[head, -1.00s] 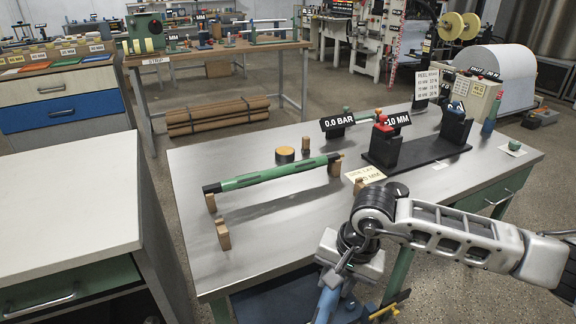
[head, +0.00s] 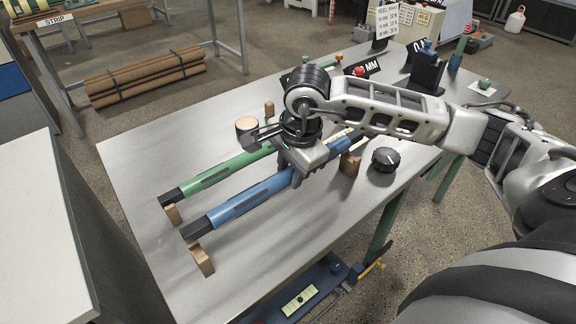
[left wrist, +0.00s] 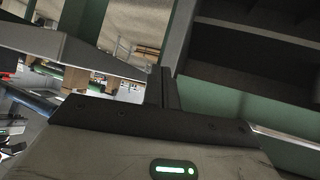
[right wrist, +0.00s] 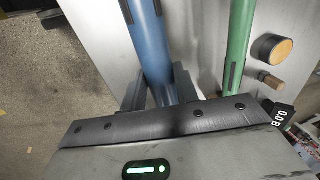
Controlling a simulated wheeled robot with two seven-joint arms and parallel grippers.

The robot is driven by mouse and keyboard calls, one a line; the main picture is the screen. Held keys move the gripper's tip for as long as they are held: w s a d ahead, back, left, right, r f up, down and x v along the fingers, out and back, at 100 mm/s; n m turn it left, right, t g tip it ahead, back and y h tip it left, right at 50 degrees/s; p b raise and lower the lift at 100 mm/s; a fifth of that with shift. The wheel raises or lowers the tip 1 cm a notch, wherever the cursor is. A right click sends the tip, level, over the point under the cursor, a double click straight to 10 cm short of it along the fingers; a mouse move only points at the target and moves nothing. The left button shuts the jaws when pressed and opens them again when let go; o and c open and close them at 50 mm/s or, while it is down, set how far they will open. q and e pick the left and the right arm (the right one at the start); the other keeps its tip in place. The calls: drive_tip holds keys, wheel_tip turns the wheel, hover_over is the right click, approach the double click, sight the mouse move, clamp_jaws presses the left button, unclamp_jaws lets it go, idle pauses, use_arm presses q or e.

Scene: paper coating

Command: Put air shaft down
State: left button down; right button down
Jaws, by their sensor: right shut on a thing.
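The blue air shaft (head: 250,200) with a black end lies slantwise over the near part of the steel table. My right gripper (head: 297,168) is shut around its middle; in the right wrist view the fingers (right wrist: 160,92) stand on both sides of the blue shaft (right wrist: 150,45). A notched wooden block (head: 203,260) is near its left end and another (head: 350,164) near its right end. I cannot tell whether the shaft touches them. A green shaft (head: 220,177) lies parallel behind it. My left gripper (left wrist: 165,90) appears shut and empty, in the left wrist view only.
A round wood-topped black piece (head: 247,126) and a small wooden peg (head: 269,109) stand behind the green shaft. A black knob (head: 385,160) is right of the blue shaft. A white-topped cabinet (head: 40,220) stands left of the table (head: 140,150). The table's left front is clear.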

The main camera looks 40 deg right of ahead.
drive_tip(key=shift+w+a+f+b, duration=0.1)
drive_tip(key=shift+b, duration=0.3)
drive_tip(key=shift+f+b, duration=0.5)
drive_tip(key=shift+f, duration=0.05)
wheel_tip(320, 180, down, 3)
drive_tip(key=b, duration=0.3)
drive_tip(key=shift+f+b, duration=0.5)
drive_tip(key=shift+f, duration=0.1)
use_arm(q)
drive_tip(key=shift+w+d+f+t+h, duration=0.15)
drive_tip(key=shift+d+f, duration=0.05)
drive_tip(key=shift+f, duration=0.25)
drive_tip(key=shift+w+d+f+t+h, duration=0.1)
drive_tip(key=shift+d+f+t+h, duration=0.05)
drive_tip(key=shift+f, duration=0.3)
use_arm(e)
drive_tip(key=c, duration=1)
unclamp_jaws()
